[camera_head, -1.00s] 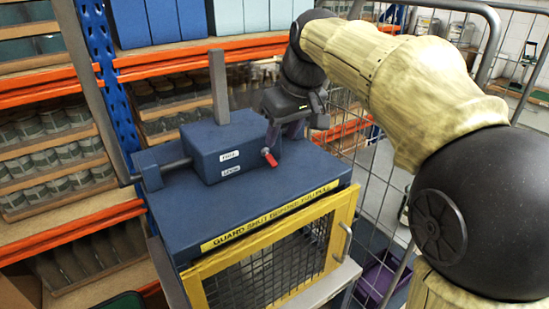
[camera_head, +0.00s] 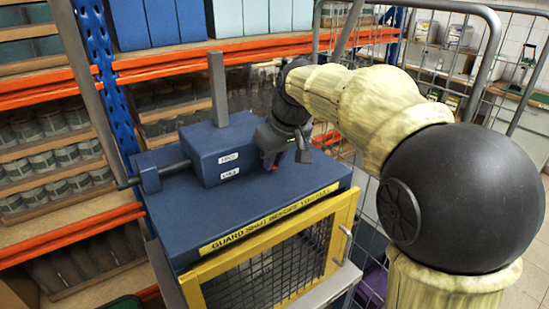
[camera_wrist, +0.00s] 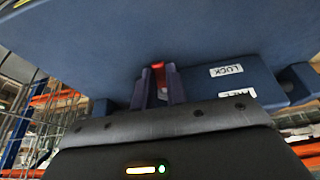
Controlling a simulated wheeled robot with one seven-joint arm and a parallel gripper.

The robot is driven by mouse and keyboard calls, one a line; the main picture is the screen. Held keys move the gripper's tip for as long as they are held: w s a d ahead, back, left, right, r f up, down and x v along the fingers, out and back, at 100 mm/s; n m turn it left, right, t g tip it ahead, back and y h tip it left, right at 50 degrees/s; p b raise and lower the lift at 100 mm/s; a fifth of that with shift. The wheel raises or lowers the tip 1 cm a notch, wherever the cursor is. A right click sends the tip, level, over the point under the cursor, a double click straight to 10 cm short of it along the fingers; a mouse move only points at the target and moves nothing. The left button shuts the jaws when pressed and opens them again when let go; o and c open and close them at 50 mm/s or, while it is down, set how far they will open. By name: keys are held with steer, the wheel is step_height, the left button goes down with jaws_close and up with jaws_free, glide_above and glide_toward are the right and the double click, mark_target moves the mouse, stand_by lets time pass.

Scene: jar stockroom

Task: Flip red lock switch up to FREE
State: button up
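The blue lock box (camera_head: 222,155) sits on the blue-topped press, with white FREE (camera_head: 228,157) and LOCK (camera_head: 229,173) labels on its front. In the wrist view the scene is upside down. There the red switch (camera_wrist: 158,67) shows between the two purple fingers of my gripper (camera_wrist: 160,75), with its red end level with the LOCK label (camera_wrist: 226,70). My gripper (camera_head: 284,160) is at the box's front right and largely hides the switch in the head view. The fingers are apart, one on each side of the switch; no firm grip shows.
A yellow-framed mesh guard (camera_head: 275,265) closes the press front, below a yellow warning strip (camera_head: 270,217). A wire cage (camera_head: 500,65) is to the right, and racks with jars (camera_head: 45,160) are behind and left.

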mark_target(274, 166)
steer(key=shift+r+p, duration=0.35)
steer(key=shift+p, duration=0.7)
jaws_close()
steer(key=shift+w+r+g+p, duration=0.15)
steer(key=shift+g+p, duration=0.25)
steer(key=shift+p, duration=0.7)
steer(key=r+g+h+p, duration=0.1)
steer(key=p, duration=0.4)
steer(key=shift+a+p, duration=0.15)
steer(key=shift+p, duration=0.15)
steer(key=g+h+p, duration=0.1)
steer(key=p, duration=0.2)
steer(key=g+p, duration=0.1)
steer(key=p, duration=0.3)
steer(key=g+h+p, duration=0.1)
steer(key=p, duration=0.3)
steer(key=shift+w+a+r+h, duration=0.2)
steer(key=shift+w+r+h, duration=0.1)
steer(key=shift+w+r, duration=0.1)
steer(key=g+p, duration=0.1)
steer(key=p, duration=0.2)
steer(key=shift+w+a+g+h+p, duration=0.1)
steer(key=shift+w+g+h+p, duration=0.05)
steer(key=shift+g+h+p, duration=0.2)
steer(key=shift+w+f+p, duration=0.1)
steer(key=shift+p, duration=0.4)
steer(key=o, duration=0.7)
jaws_free()
steer(key=shift+o, duration=0.2)
steer(key=shift+f, duration=0.1)
